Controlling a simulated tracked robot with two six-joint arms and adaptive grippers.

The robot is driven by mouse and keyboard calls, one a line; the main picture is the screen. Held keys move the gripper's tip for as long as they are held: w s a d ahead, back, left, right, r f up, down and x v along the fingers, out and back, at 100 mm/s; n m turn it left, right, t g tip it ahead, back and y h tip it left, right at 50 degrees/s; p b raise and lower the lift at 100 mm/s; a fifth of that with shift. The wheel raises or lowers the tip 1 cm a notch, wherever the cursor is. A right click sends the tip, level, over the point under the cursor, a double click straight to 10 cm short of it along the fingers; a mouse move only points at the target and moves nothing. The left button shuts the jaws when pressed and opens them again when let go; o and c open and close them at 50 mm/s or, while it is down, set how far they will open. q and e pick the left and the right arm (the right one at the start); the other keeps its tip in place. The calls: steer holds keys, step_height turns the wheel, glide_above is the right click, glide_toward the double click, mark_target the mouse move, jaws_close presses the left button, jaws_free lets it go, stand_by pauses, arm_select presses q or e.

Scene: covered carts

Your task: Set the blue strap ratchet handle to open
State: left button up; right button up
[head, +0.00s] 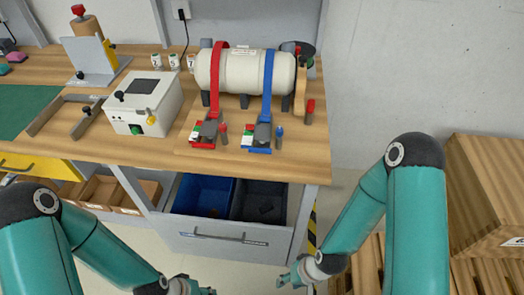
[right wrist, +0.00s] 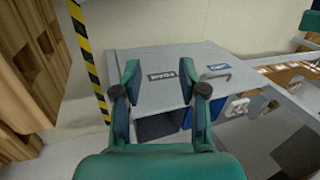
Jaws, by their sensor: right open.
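The blue strap (head: 267,88) runs over the right part of a cream tank (head: 243,70) on the wooden bench. Its ratchet (head: 262,134) sits on a blue base at the front of the bench, with a grey handle and a blue-tipped post beside it. The handle's exact angle is too small to tell. My right gripper (head: 285,279) is low in front of the bench, well below and apart from the ratchet. In the right wrist view it (right wrist: 164,78) is open and empty, facing the drawer front. My left gripper (head: 200,291) is at the bottom edge, partly cut off.
A red strap (head: 217,80) with its own ratchet (head: 207,132) stands left of the blue one. A grey-white box (head: 143,104) is further left. An open drawer (head: 222,243) with bins juts out below the bench. A wooden crate (head: 492,190) stands at the right.

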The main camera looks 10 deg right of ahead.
steer(key=shift+w+b, duration=0.3)
steer(key=shift+w, duration=0.1)
steer(key=shift+c, duration=0.8)
steer(key=n+t+h+b, duration=0.2)
steer(key=n+t+b, duration=1.85)
steer(key=b, duration=1.15)
glide_toward(261, 150)
steer(key=shift+n+g, duration=0.65)
steer(key=shift+n, duration=0.2)
steer(key=w+p, duration=0.3)
steer(key=p, duration=0.1)
steer(key=w+r+p, duration=0.1)
steer(key=w+p, duration=0.2)
steer(key=w+r+p, duration=0.1)
steer(key=w+p, duration=0.2)
steer(key=p, duration=0.1)
steer(key=shift+w+a+p, duration=0.1)
steer(key=shift+a+p, duration=0.25)
steer(key=shift+w+a, duration=0.1)
steer(key=shift+w, duration=0.4)
